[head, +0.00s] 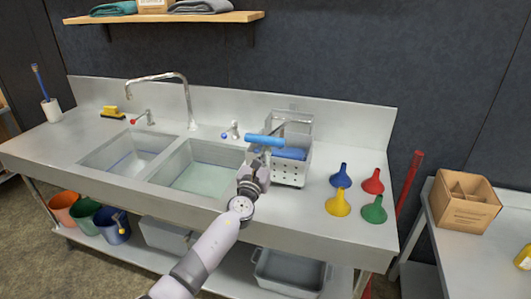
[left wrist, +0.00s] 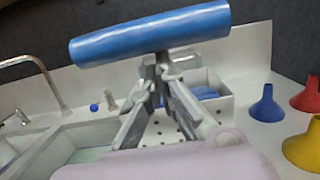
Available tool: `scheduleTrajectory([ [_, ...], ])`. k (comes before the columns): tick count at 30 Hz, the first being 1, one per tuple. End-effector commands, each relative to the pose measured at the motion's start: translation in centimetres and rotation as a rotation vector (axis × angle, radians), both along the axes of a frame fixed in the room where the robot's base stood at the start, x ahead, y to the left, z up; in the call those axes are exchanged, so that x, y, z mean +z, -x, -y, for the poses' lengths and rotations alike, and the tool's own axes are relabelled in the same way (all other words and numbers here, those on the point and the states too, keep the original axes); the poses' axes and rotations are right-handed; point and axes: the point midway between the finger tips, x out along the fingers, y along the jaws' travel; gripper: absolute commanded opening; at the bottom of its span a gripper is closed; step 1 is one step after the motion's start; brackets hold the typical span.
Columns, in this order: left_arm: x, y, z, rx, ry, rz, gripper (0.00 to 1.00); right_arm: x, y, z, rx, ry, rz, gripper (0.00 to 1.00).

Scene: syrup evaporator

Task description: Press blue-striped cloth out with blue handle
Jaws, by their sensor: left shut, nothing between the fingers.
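The blue handle (head: 264,140) is a thick bar on a grey lever, raised over the front of a white perforated press box (head: 287,174). A blue block or plate (head: 290,153) shows inside the box. My left gripper (head: 264,152) is shut and empty, just below the handle. In the left wrist view the blue handle (left wrist: 150,34) lies across, just beyond the closed fingertips (left wrist: 160,66); I cannot tell whether they touch it. No blue-striped cloth can be made out for certain; the box's inside is partly hidden. My right gripper is out of view.
Left of the press is a double sink (head: 212,152) with a tall tap (head: 187,100). Blue, red, yellow (head: 338,203) and green funnels stand on the counter at right. A cardboard box (head: 463,203) is on a side table. Buckets (head: 84,218) stand below.

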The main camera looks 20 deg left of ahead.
Motion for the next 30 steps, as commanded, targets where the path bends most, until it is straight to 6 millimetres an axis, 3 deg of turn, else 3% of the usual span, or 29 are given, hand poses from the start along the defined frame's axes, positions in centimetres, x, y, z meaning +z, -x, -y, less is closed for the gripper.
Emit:
scheduleTrajectory([
  [7, 1.3, -0.3, 0.0, 0.001, 0.000, 0.003, 0.00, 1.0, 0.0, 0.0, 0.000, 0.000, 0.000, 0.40],
  [21, 8.4, -2.1, 0.1, 0.000, -0.001, 0.003, 0.00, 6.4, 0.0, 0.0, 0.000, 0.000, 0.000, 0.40],
  [30, 8.4, -2.3, 0.1, 0.000, 0.000, 0.002, 0.00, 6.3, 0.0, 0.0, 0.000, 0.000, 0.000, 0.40],
])
